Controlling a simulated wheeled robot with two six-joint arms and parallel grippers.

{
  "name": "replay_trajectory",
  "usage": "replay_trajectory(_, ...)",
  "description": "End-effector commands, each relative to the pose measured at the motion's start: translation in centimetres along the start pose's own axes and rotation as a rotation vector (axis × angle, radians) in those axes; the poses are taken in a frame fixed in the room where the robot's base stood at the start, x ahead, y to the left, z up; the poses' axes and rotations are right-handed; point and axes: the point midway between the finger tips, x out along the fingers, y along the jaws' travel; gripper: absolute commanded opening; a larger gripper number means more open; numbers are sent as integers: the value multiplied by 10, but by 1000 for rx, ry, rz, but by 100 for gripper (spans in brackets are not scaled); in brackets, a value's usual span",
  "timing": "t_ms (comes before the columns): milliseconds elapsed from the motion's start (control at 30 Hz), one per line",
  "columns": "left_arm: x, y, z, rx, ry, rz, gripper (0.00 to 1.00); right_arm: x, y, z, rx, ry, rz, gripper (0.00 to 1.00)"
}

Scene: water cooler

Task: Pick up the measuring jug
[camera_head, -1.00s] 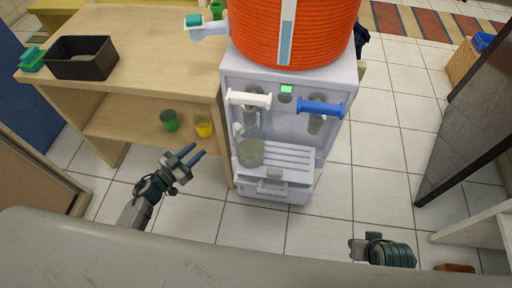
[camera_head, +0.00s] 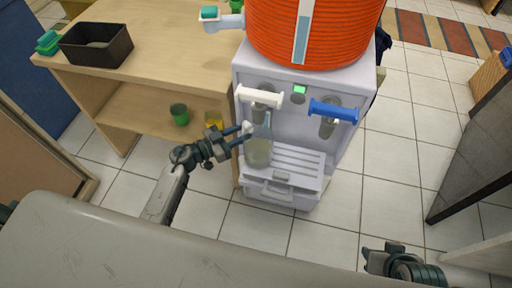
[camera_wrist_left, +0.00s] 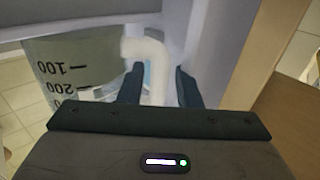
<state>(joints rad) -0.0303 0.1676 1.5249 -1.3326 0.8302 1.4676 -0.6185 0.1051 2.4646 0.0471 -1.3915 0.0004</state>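The measuring jug (camera_head: 258,152), clear with black marks, stands on the tray of the water cooler under the white tap. It also shows upside down at the left of the left wrist view (camera_wrist_left: 75,65). Its pale handle (camera_wrist_left: 155,70) shows between my left gripper's fingers. My left gripper (camera_head: 243,135) is open at the jug's left side, with its fingers on either side of the handle in the left wrist view (camera_wrist_left: 160,88). Contact cannot be told. My right gripper (camera_head: 370,258) is low at the right, away from the jug; its fingers are unclear.
The water cooler (camera_head: 285,192) has a white tap handle (camera_head: 260,96), a blue tap handle (camera_head: 333,111) and an orange tank (camera_head: 340,35). A wooden table (camera_head: 170,50) stands left, holding a black bin (camera_head: 95,46). A green cup (camera_head: 180,115) and yellow cup (camera_head: 213,119) sit on its shelf.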

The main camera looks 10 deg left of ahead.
Motion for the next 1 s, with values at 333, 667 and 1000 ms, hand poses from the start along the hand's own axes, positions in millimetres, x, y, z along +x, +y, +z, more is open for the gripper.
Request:
replay_trajectory(333,22,0,0,0,-1,-1,31,3,-1,-2,3,20,-6,47)
replay_trajectory(667,22,0,0,0,1,-1,0,3,-2,-1,3,17,-6,47)
replay_trajectory(1000,22,0,-5,0,1,-1,0,1,-1,1,2,6,-3,47)
